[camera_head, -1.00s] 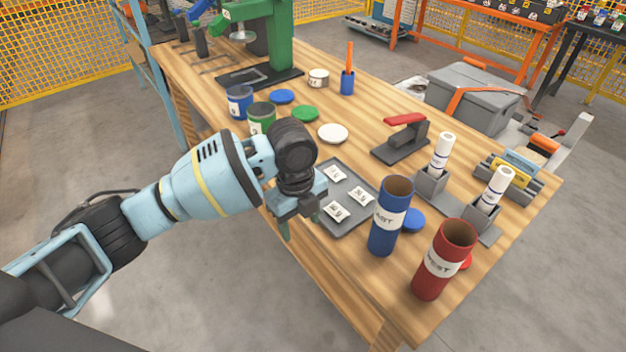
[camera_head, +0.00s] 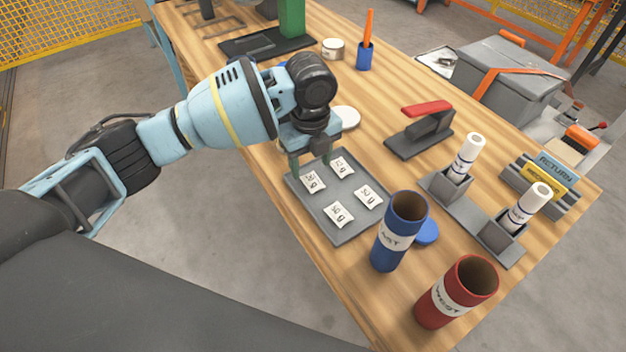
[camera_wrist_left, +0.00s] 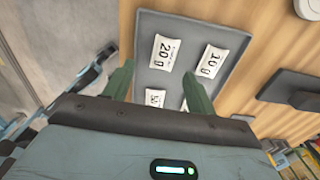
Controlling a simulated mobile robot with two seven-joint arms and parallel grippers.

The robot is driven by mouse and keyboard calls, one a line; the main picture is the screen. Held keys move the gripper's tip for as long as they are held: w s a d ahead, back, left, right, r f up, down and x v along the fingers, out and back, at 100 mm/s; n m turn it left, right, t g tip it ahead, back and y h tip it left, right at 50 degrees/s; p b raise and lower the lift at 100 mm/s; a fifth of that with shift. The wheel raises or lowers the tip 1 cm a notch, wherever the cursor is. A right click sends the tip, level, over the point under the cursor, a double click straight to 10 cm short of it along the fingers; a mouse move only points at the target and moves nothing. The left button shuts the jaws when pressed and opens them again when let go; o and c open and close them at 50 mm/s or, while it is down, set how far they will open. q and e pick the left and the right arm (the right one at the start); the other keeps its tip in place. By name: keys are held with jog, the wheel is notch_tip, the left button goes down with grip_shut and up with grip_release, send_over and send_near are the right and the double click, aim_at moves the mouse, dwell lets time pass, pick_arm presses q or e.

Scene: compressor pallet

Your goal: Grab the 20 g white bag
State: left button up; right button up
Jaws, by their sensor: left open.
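The 20 g white bag (camera_head: 313,181) lies flat on the grey tray (camera_head: 335,238), at the corner by the table's edge. In the left wrist view the bag (camera_wrist_left: 165,52) reads "20 g". My left gripper (camera_head: 311,162) is open and empty above that end of the tray, fingers pointing down. In the left wrist view its two green fingertips (camera_wrist_left: 159,71) are apart, with the 20 g bag just beyond them. A 10 g bag (camera_wrist_left: 212,60) lies beside it. My right gripper is not in view.
Two more white bags (camera_head: 339,214) (camera_head: 369,196) lie on the tray. A blue tube (camera_head: 398,235) and a red tube (camera_head: 455,295) stand near the tray's right side. A red-handled stapler-like tool (camera_head: 420,130) and a white lid (camera_head: 346,117) are behind.

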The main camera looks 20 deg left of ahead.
aim_at(313, 180)
pick_arm(q)
jog(key=shift+w+f, duration=0.15)
jog(key=shift+f, duration=1.2)
jog(key=shift+w+f, duration=0.15)
jog(key=shift+f, duration=1.2)
jog(key=c, duration=1.1)
jog(key=shift+o, duration=0.2)
jog(key=shift+r, duration=0.1)
jog(key=shift+r, duration=0.45)
jog(key=r, duration=0.2)
jog(key=shift+a+r, duration=0.25)
jog(key=shift+r, duration=0.05)
jog(key=s+a+r, duration=0.1)
jog(key=s+a, duration=0.5)
jog(key=a, duration=0.8)
jog(key=shift+s+r, duration=0.15)
jog(key=shift+s, duration=0.05)
